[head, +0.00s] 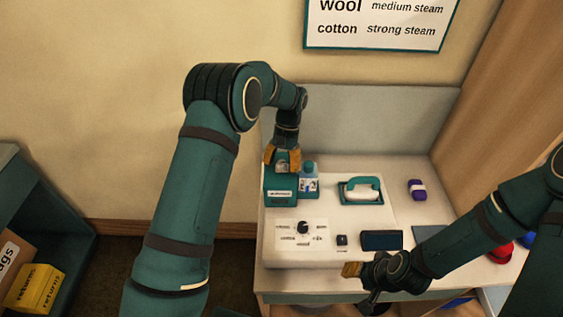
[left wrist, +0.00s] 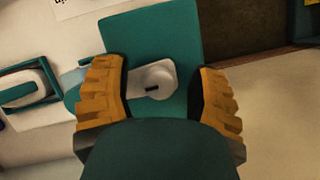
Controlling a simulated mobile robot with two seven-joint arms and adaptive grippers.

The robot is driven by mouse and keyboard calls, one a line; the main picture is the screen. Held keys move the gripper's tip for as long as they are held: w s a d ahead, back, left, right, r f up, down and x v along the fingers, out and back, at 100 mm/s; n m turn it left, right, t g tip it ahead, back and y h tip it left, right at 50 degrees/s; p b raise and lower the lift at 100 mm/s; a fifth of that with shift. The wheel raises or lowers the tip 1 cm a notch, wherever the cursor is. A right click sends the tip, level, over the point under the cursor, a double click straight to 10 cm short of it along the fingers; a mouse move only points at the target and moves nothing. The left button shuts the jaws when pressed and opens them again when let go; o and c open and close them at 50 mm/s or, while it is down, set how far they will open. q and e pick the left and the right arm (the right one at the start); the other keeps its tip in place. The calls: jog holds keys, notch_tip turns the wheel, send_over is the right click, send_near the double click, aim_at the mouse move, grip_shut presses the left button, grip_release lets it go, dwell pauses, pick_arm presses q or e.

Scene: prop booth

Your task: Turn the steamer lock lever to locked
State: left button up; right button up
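The steamer is a teal box (head: 280,190) with a label on its front, at the left back of the table in the head view. Its teal top (left wrist: 160,30) fills the middle of the left wrist view. A light grey lever (left wrist: 157,76) with a rounded end sits on that top. My left gripper (head: 283,158) is right over the box; in the left wrist view its orange fingers stand apart, one on each side of the lever, with gaps visible. My right gripper (head: 362,282) hangs at the table's front edge, away from the steamer; its finger opening is unclear.
A blue-capped bottle (head: 309,182) stands close right of the steamer. An iron on a teal stand (head: 361,198), a purple roll (head: 417,189), a dial (head: 303,228), a small black switch (head: 342,240) and a dark blue block (head: 382,240) are on the table. A grey panel (head: 370,115) stands behind.

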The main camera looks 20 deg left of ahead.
pick_arm(q)
jog(key=shift+r, duration=0.15)
jog(key=v, duration=1.2)
dwell(0.3)
